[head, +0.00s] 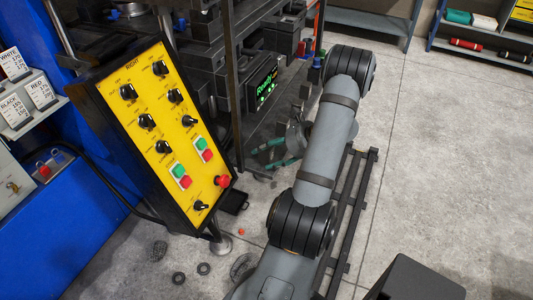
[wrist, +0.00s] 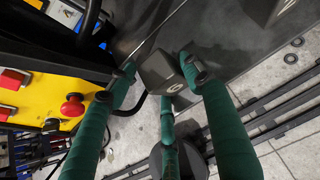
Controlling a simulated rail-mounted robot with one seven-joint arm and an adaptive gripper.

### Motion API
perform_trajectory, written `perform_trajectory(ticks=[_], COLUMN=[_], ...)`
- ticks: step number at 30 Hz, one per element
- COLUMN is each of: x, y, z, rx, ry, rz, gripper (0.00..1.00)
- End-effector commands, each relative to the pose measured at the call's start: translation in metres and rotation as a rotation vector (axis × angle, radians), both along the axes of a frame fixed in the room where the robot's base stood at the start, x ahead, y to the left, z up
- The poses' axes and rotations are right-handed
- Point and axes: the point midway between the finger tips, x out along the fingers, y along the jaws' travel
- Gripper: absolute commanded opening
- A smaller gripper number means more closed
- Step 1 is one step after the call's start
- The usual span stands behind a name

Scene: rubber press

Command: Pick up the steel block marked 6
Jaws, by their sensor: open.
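A dark steel block (wrist: 160,72) with a light round mark, perhaps a 6, shows in the middle of the wrist view. It sits on a dark metal surface. My gripper (wrist: 158,78) is open, with its green fingers spread around the block, the right fingertip close beside it. I cannot tell whether any finger touches the block. In the head view my gripper (head: 277,154) is low beside the press, partly hidden by my arm, and the block cannot be made out there.
Another dark block with a light mark (wrist: 283,10) lies at the top right of the wrist view. The yellow control panel (head: 160,125) with a red button stands left of my gripper. Press frame posts and a lit green display (head: 266,88) are close by.

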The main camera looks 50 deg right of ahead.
Motion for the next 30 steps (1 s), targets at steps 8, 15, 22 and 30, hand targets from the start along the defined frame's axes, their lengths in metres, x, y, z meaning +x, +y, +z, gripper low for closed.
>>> perform_trajectory(ticks=[8, 15, 22, 30], x=[-0.0002, -0.0003, -0.0004, -0.0003], y=[-0.0001, 0.0, 0.0, 0.0], z=[0.0002, 0.0003, 0.0003, 0.0004], rx=[0.0, -0.001, -0.001, 0.0], ry=[0.0, 0.0, 0.0, -0.001], rz=[0.0, 0.001, 0.001, 0.001], gripper=[0.42, 0.28, 0.15, 0.0])
